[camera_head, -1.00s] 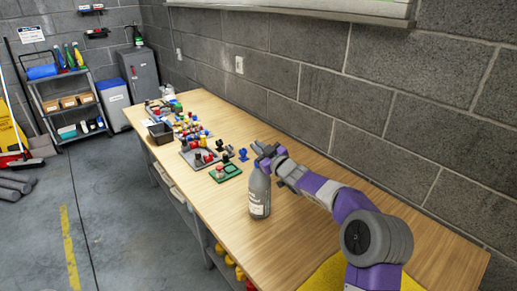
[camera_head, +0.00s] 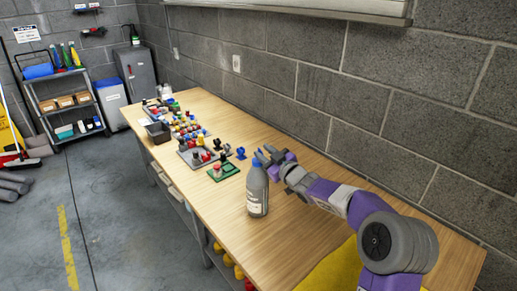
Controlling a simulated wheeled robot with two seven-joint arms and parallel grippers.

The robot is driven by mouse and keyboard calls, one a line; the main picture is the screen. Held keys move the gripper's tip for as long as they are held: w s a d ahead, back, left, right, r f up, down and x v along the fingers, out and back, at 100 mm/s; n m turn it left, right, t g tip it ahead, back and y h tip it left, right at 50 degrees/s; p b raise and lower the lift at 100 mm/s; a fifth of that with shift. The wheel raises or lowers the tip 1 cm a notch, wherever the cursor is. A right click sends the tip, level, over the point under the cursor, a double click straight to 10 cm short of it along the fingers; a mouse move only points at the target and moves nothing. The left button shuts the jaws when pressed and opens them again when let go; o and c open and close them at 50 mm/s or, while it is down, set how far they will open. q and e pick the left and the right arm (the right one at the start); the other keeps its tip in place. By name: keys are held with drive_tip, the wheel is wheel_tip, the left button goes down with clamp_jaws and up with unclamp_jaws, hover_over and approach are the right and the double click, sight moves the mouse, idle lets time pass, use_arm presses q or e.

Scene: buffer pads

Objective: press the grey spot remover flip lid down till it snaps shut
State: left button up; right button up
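My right gripper (camera_head: 266,156) is just behind and right of the bottle's top, at about lid height. Its fingers look slightly apart with nothing seen between them, and I cannot tell if it touches the lid. My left gripper is not in view.
Several coloured knobs and a dark bin (camera_head: 158,132) fill the table's far end.

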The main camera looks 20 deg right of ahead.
drive_tip(key=shift+v, duration=1.3)
